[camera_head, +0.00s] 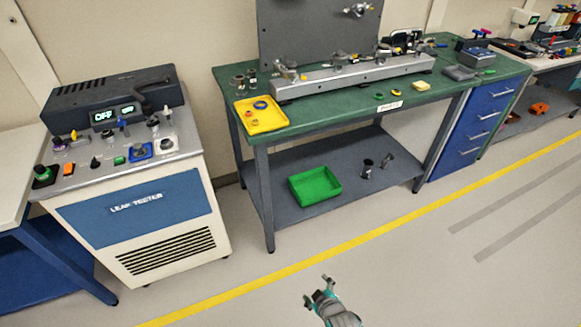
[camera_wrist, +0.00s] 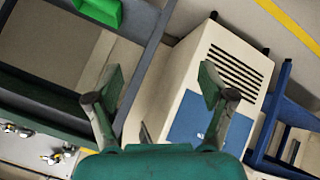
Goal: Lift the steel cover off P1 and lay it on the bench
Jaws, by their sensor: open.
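The green-topped bench (camera_head: 335,109) stands at centre in the head view. A long steel rail fixture (camera_head: 350,77) with several small fittings lies along its top. I cannot make out a P1 label or tell which fitting is the steel cover. My gripper (camera_head: 317,288) is open and empty, over the floor in front of the bench and well apart from it. In the wrist view my gripper (camera_wrist: 160,95) shows both fingers spread with nothing between them. Behind them are the leak tester (camera_wrist: 210,85) and part of the bench frame.
The leak tester (camera_head: 130,210) stands left of the bench. A yellow tray (camera_head: 269,126) and small rings sit on the bench's front. A green bin (camera_head: 314,185) is on the lower shelf. Blue drawers (camera_head: 470,130) stand at the right. The floor past the yellow line is clear.

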